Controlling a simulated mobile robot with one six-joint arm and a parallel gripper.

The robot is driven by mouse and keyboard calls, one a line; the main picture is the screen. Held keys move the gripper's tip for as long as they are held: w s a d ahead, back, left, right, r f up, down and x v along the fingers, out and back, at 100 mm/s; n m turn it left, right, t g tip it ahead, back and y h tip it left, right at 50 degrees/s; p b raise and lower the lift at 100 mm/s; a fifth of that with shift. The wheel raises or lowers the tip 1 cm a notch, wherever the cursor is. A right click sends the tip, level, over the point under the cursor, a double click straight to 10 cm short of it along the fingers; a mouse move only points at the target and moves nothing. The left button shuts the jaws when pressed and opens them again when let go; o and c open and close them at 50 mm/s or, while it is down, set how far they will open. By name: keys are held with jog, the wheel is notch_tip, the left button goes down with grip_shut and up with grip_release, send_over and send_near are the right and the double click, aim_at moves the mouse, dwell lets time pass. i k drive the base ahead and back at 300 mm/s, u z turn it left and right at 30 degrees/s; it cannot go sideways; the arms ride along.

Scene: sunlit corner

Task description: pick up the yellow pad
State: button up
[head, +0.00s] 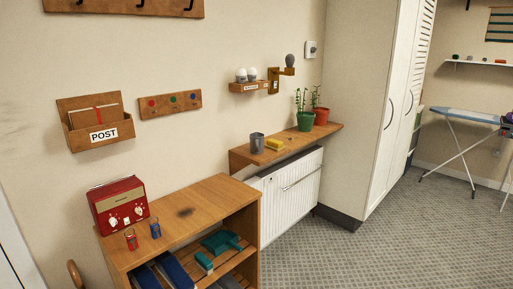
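The yellow pad (275,144) lies on a wooden shelf (292,142) above the white radiator, in the middle of the head view. It is a small, flat yellow block. A grey cup (257,143) stands just to its left, close to it. My gripper is not in view.
Two potted plants, one in a green pot (305,121) and one in a red pot (321,116), stand right of the pad. A white radiator (291,195) is below. A wooden cabinet (215,187) with a red radio (119,204) is at front left. Carpet (390,250) is clear at right.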

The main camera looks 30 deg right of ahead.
aim_at(276, 145)
jog(key=z, duration=1.15)
jog(key=k, duration=0.1)
jog(key=u, duration=2.45)
jog(key=k, duration=0.25)
jog(key=u, duration=2.15)
jog(key=k, duration=1.3)
